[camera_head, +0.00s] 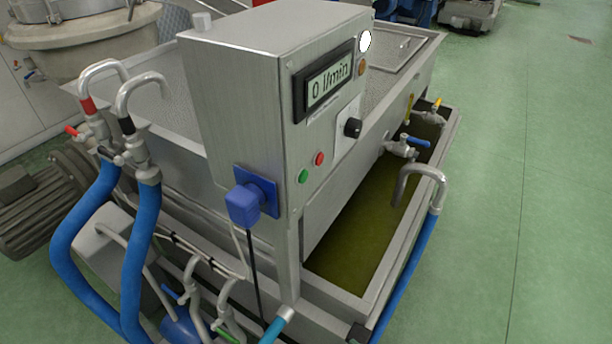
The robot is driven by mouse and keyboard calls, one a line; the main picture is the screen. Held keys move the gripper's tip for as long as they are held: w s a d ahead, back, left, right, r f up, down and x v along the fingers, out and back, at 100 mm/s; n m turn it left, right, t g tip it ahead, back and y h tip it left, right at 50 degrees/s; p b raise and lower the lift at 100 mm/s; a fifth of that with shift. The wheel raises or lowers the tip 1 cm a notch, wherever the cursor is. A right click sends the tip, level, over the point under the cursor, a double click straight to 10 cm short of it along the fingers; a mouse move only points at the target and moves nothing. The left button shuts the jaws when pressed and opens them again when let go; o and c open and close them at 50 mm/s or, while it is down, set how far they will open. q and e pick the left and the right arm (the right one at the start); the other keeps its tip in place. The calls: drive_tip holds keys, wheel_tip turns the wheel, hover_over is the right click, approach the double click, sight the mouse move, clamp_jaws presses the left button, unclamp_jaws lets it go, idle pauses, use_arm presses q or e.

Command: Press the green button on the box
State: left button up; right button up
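The green button (303,176) is a small round button low on the front face of the grey metal control box (240,110). A red button (319,158) sits just above it to the right. The box also carries a display (329,84) reading "0 l/min" and a black knob (353,127). Nothing covers the green button. Neither of my grippers shows in the head view.
A blue plug (243,204) sticks out of the box's left side. Blue hoses (137,262) with metal pipes stand at the left. A trough (352,237) with greenish liquid and valves (402,149) lies below the box. Green floor (530,200) at the right is clear.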

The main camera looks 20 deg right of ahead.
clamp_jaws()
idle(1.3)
